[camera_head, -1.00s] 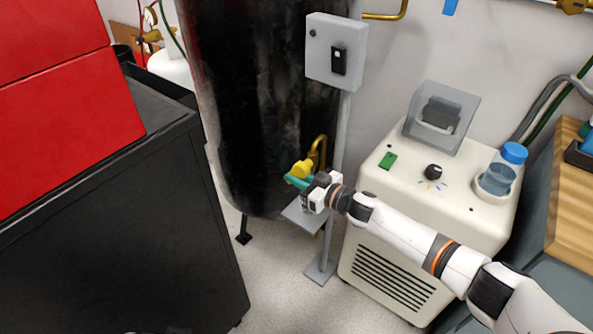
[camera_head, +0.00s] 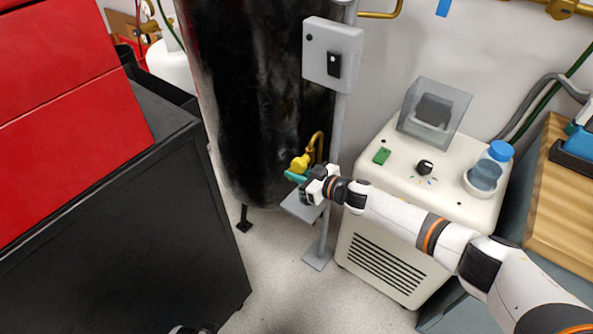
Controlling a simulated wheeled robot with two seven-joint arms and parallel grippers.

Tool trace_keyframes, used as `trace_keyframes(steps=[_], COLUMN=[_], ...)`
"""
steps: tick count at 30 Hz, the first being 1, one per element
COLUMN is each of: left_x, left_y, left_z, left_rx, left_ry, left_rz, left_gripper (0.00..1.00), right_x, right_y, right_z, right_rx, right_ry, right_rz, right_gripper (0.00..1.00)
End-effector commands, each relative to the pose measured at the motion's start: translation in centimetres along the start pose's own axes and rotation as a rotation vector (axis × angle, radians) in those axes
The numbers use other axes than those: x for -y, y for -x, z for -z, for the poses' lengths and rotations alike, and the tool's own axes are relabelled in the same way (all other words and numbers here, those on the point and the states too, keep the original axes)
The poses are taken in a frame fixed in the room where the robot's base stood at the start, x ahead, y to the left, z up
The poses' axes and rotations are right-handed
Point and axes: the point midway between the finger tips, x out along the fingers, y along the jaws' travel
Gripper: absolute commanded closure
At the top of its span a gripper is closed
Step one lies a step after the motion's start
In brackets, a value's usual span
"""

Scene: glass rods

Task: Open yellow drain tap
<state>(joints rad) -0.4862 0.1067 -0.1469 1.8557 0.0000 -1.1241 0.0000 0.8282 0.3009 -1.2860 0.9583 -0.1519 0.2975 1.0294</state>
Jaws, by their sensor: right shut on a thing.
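The yellow drain tap (camera_head: 300,163) sits low on the right side of the black tank (camera_head: 262,110), with a brass pipe (camera_head: 317,143) curving above it. My right gripper (camera_head: 297,177) is at the tap, with teal fingertips against its lower side. It is shut on the tap, though the fingers hide just where they grip. The tap's handle angle is too small to tell.
A grey box (camera_head: 332,54) on a post (camera_head: 332,190) stands behind my right gripper, with a small grey plate (camera_head: 303,206) below it. A cream machine (camera_head: 400,180) stands to the right. A black cabinet (camera_head: 120,240) with red drawers (camera_head: 70,120) fills the left. Floor (camera_head: 285,265) shows between.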

Motion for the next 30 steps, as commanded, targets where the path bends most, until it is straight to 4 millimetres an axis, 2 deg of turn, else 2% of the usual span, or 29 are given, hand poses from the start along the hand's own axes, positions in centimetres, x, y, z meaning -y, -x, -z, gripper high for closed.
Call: trace_keyframes(steps=[14,15,19,30], left_x=[0.04,0.04,0.05,0.05], left_y=[-0.44,-0.44,-0.45,-0.24], left_z=[0.22,0.23,0.24,0.12], left_rx=[-0.002,-0.003,-0.003,0.001], left_ry=[-0.001,-0.001,-0.001,-0.001], left_rz=[0.001,0.001,0.001,0.001], left_gripper=[0.33,0.33,0.33,0.33], right_x=[-0.01,-0.01,0.0,0.06], right_y=[0.02,0.02,0.02,0.46], right_z=[0.1,0.1,0.08,-0.02], right_rx=[-0.005,-0.005,-0.004,-0.004], right_ry=[-0.001,-0.001,-0.001,0.0], right_rz=[0.0,0.0,0.0,0.001], right_gripper=[1.0,0.83,0.63,0.63])
